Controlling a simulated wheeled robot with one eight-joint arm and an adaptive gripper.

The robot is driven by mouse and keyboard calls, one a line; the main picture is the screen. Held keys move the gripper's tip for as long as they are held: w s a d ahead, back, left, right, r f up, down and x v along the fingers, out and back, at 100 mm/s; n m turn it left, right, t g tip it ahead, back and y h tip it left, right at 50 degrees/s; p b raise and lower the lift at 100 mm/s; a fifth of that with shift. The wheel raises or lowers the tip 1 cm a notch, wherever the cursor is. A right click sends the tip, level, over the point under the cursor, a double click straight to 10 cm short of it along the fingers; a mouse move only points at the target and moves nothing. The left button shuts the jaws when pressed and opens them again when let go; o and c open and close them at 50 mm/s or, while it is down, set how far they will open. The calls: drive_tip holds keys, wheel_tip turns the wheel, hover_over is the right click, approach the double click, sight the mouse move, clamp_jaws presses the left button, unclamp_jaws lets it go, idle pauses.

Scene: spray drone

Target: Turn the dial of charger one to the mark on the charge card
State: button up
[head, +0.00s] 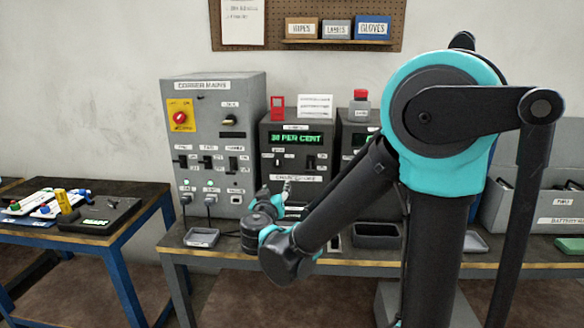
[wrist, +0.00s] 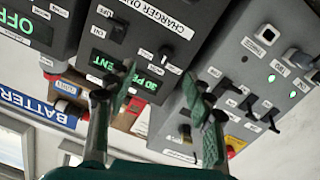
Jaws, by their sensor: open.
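Charger one (head: 268,158) is the dark box beside the grey mains cabinet in the head view. Its green display (head: 297,139) appears to read 30 PER CENT. In the wrist view charger one (wrist: 190,14) is upside down, with a dark knob, likely the dial (wrist: 165,54), below its name label. My gripper (wrist: 162,92) is open and empty, its fingers apart in front of the panel. In the head view my gripper (head: 276,198) is before the lower panel and hides part of it. I cannot tell which card is the charge card; a small printed card (head: 315,105) stands on top.
The grey mains cabinet (head: 215,100) with switches and cables stands left of the charger. A second dark charger (head: 355,135) is on the right, partly behind my arm. Small trays (head: 202,238) lie along the bench front. A blue-framed table (head: 140,215) stands at left.

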sight(277, 164)
drive_tip(key=shift+t+y, duration=0.3)
drive_tip(key=w, duration=1.1)
drive_tip(key=w+a+r, duration=0.1)
drive_tip(key=w, duration=0.5)
drive_tip(key=shift+s, duration=0.1)
drive_tip(key=c, duration=1.2)
